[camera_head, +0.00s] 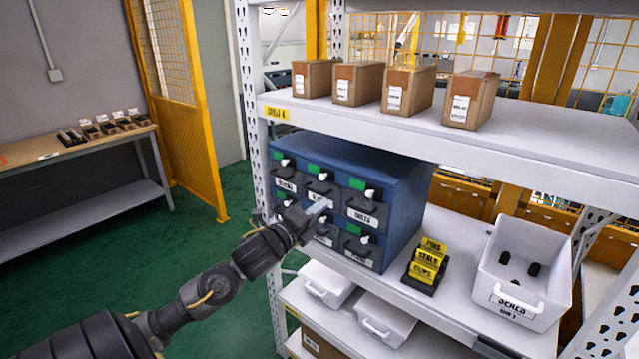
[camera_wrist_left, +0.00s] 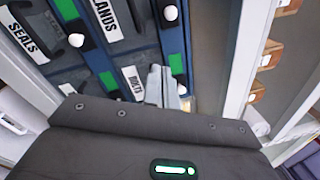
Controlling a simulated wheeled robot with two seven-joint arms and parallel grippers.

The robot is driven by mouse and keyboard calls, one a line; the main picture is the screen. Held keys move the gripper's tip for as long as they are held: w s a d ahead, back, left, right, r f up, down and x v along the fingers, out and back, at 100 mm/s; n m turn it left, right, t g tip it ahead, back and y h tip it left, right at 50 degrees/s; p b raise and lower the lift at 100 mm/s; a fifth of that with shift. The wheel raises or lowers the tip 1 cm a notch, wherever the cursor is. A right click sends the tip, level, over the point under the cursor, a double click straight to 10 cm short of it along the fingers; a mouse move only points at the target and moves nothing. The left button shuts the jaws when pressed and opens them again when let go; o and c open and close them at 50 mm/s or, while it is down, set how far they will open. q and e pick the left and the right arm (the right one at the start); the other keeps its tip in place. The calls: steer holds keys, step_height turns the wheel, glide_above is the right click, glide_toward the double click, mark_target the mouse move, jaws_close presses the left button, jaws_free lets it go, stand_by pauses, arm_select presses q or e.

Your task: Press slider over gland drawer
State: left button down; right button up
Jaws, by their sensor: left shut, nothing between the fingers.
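The blue drawer cabinet (camera_head: 408,190) stands on the middle shelf. Its drawers have white labels, green patches and white knobs. The drawer that seems to be the gland drawer (camera_head: 319,197) is the upper middle one, with a white knob (camera_head: 324,177) above its label. In the left wrist view the label ending in "LANDS" (camera_wrist_left: 105,18) shows at the top, with a white knob (camera_wrist_left: 170,13) beside it. My left gripper (camera_head: 319,207) is shut and empty, in front of the cabinet, its tips partly covering the drawer fronts. Contact cannot be told. My right gripper is not in view.
Brown boxes (camera_head: 408,88) stand on the shelf above. Yellow-labelled holders (camera_head: 427,265) and a white bin (camera_head: 525,270) stand right of the cabinet. White trays (camera_head: 385,318) are below. Open green floor (camera_head: 220,255) lies to the left.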

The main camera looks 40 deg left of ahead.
mark_target(332, 180)
arm_select(q)
steer(key=w+p, duration=0.1)
steer(key=w+a+r+p, duration=0.1)
steer(key=w, duration=0.1)
steer(key=w+a+r+p, duration=0.1)
steer(key=w, duration=0.1)
steer(key=shift+a, duration=0.25)
steer(key=shift+a+r+p, duration=0.15)
steer(key=shift+a+p, duration=0.15)
steer(key=shift+a, duration=0.2)
steer(key=a+b, duration=0.1)
steer(key=a, duration=0.1)
steer(key=a+b, duration=0.1)
steer(key=a, duration=0.1)
steer(key=shift+a+f, duration=0.2)
steer(key=shift+a, duration=0.15)
steer(key=shift+a+r, duration=0.15)
steer(key=shift+a, duration=0.3)
steer(key=shift+d, duration=0.1)
steer(key=shift+r, duration=0.1)
